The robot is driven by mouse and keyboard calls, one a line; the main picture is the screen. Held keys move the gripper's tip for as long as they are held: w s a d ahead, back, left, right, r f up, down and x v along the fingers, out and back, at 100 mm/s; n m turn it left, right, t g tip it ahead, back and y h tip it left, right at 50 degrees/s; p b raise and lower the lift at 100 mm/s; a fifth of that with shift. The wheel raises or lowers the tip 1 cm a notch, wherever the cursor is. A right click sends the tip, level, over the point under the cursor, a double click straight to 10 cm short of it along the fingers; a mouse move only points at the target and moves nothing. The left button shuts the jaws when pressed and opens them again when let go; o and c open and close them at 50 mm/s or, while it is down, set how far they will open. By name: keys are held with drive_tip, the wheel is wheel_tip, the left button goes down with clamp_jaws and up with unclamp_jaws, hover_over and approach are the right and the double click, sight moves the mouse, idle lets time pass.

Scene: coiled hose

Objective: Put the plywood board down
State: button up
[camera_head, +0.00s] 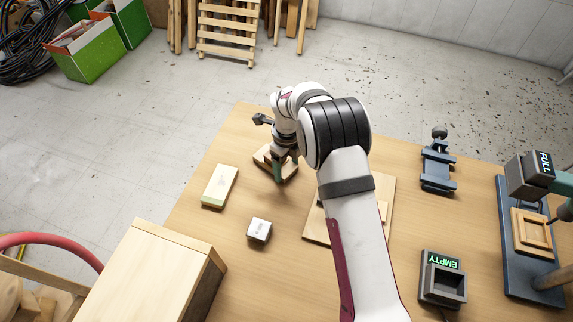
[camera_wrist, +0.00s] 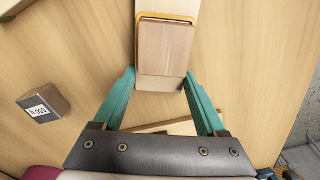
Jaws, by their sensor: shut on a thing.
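My gripper (camera_head: 279,170) is over the back left of the wooden table (camera_head: 210,265), its green fingers pointing down. In the wrist view my gripper (camera_wrist: 160,75) is shut on a small wooden board (camera_wrist: 166,48), which I take to be the plywood board. It has a brown face, a paler near edge and a yellow-orange rim behind it. In the head view pale wood (camera_head: 262,157) shows beside the fingers, partly hidden by them. I cannot tell whether the held board touches the table.
A pale block (camera_head: 219,187) and a small labelled weight (camera_head: 259,230) lie nearby. A flat board (camera_head: 314,230) is partly under my arm. A dark clamp (camera_head: 438,165), a box marked EMPTY (camera_head: 443,283) and a press (camera_head: 530,230) stand right. A wooden crate (camera_head: 160,270) is front left.

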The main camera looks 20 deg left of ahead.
drive_tip(key=shift+f, duration=0.15)
drive_tip(key=o, duration=1.3)
wheel_tip(320, 180, up, 12)
drive_tip(key=r, duration=0.1)
drive_tip(key=s+d+r+n, duration=0.55)
drive_tip(key=d+r, duration=0.25)
drive_tip(key=d, duration=0.2)
drive_tip(key=s+d+n, duration=0.3)
drive_tip(key=s+d, duration=0.1)
drive_tip(key=s, duration=0.4)
drive_tip(key=s+d+n+y, duration=0.1)
drive_tip(key=s+d+n, duration=0.2)
drive_tip(key=s, duration=0.5)
drive_tip(key=s+d+n, duration=0.4)
drive_tip(key=s+n, duration=0.1)
drive_tip(key=s, duration=0.3)
drive_tip(key=shift+d+r+y, duration=0.3)
drive_tip(key=shift+d+y, duration=0.05)
drive_tip(key=shift+y, duration=0.05)
